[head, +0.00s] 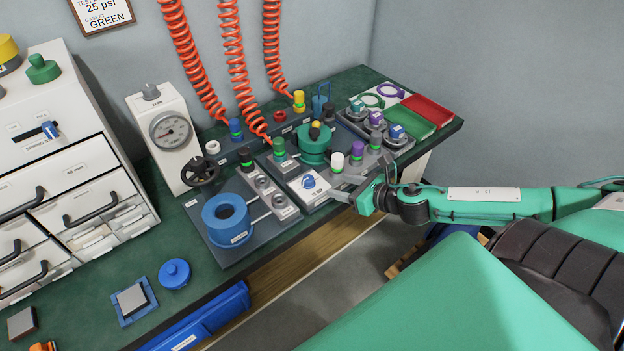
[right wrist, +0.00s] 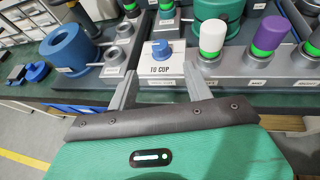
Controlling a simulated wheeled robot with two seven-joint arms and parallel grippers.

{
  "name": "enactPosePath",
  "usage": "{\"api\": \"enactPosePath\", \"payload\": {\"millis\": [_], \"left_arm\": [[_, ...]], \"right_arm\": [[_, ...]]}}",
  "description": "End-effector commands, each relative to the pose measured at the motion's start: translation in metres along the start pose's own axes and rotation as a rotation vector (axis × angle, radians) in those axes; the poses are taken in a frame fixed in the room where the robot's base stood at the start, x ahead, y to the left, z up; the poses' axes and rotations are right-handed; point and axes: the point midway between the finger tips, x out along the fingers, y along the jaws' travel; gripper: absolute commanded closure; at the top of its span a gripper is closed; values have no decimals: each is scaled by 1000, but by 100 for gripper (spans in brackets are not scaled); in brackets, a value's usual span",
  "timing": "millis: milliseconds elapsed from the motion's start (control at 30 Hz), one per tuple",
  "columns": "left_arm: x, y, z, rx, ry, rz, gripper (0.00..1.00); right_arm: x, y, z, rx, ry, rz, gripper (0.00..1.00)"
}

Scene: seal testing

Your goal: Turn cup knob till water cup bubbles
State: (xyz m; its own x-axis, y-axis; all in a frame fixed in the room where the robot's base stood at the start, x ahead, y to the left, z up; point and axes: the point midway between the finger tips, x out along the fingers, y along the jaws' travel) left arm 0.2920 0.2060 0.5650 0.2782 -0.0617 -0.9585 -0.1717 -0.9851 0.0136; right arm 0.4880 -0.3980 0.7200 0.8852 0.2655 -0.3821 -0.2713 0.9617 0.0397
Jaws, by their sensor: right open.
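The cup knob (head: 308,182) is a small blue knob on a white box labelled "TO CUP" (right wrist: 160,69). The knob also shows in the right wrist view (right wrist: 161,50), upper middle. My right gripper (head: 336,187) is open and empty, just to the right of the knob in the head view. In the right wrist view its fingers (right wrist: 161,78) stand on either side of the box's front, with the knob between and beyond them. A small blue, see-through vessel (head: 322,107) at the back may be the water cup; bubbles cannot be made out. My left gripper is out of view.
A blue ring-shaped fixture (head: 226,219) stands left of the knob. White-topped (head: 337,162) and purple-topped fittings stand close on its right, with a green cylinder (head: 315,146) behind.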

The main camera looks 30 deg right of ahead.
Motion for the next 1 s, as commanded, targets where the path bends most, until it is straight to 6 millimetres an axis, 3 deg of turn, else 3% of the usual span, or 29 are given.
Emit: {"api": "enactPosePath", "payload": {"millis": [1000], "left_arm": [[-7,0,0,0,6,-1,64]], "right_arm": [[81,0,1,3,-2,-1,49]]}}
